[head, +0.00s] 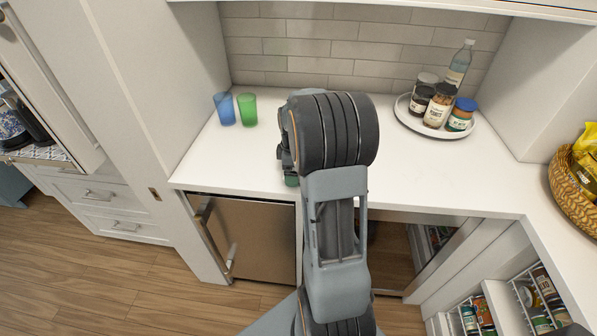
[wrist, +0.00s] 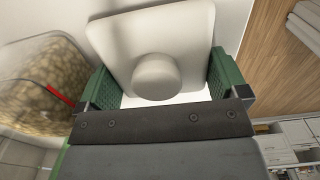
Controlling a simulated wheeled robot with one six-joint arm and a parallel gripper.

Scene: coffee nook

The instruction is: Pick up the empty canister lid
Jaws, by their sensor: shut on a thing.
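The canister lid (wrist: 150,38) is a white, rounded-square plate with a round knob on top, seen in the wrist view. What lies under the lid is hidden. In the head view my arm blocks the lid and most of my gripper; only a bit of green shows beside the wrist, over the front of the white counter (head: 235,165).
A clear canister with beige contents and a red strip (wrist: 50,85) stands close to the left finger in the wrist view. Blue (head: 224,108) and green (head: 247,109) cups stand back left. A round tray (head: 402,113) of jars and a bottle is back right. A wicker basket (head: 572,190) is far right.

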